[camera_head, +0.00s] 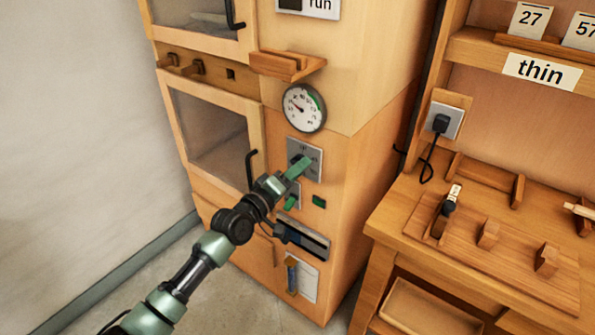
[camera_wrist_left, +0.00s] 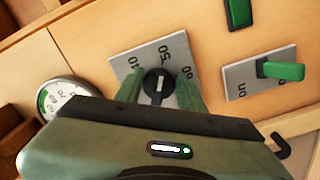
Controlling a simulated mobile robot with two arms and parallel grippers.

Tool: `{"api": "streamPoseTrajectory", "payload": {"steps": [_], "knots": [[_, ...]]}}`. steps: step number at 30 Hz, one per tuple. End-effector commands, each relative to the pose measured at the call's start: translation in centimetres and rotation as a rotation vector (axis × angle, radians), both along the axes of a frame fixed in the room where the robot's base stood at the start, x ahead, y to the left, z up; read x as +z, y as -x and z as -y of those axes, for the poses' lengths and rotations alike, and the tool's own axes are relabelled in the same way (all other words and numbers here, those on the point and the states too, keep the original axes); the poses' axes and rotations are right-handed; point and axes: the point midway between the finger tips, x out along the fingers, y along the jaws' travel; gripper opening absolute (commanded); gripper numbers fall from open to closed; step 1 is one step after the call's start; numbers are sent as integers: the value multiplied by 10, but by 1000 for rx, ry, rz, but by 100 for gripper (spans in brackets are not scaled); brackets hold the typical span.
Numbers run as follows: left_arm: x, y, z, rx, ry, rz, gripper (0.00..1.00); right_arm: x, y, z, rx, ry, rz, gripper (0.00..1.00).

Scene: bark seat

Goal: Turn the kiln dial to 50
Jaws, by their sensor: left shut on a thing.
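The kiln dial is a black knob (camera_wrist_left: 157,86) with a white mark, on a grey plate (camera_wrist_left: 124,64) with printed numbers, 50 among them. In the wrist view the white mark points up, roughly towards the 50. In the head view the dial's plate (camera_head: 317,150) shows on the kiln front, with the knob mostly hidden by my gripper. My left gripper (camera_head: 300,166) is shut on the knob; its green fingers (camera_wrist_left: 160,92) stand on both sides of it in the wrist view. My right gripper is not in view.
A round gauge (camera_head: 303,108) sits above the dial. A green switch (camera_wrist_left: 281,71) on a grey plate and a green button (camera_head: 319,201) are close by. A kiln door handle (camera_head: 251,170) sticks out left. A wooden workbench (camera_head: 400,222) stands right.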

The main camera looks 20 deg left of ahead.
Motion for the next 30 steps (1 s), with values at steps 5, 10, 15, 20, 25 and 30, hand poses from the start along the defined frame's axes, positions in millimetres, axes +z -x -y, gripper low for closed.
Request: {"api": "streamPoseTrajectory", "payload": {"steps": [5, 10, 15, 20, 25, 30], "knots": [[-2, 1, 1, -2, -11, -1, 0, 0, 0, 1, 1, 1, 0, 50], [-2, 1, 1, -2, -10, -1, 0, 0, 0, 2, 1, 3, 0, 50], [-3, 1, 1, -2, -10, -1, 56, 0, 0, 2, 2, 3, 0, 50], [-2, 0, 0, -1, -9, 1, 61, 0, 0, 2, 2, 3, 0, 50], [-1, 1, 0, 0, -9, 2, 61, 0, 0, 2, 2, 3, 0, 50], [-2, 16, -5, -1, -9, 1, 61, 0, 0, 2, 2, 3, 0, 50]]}}
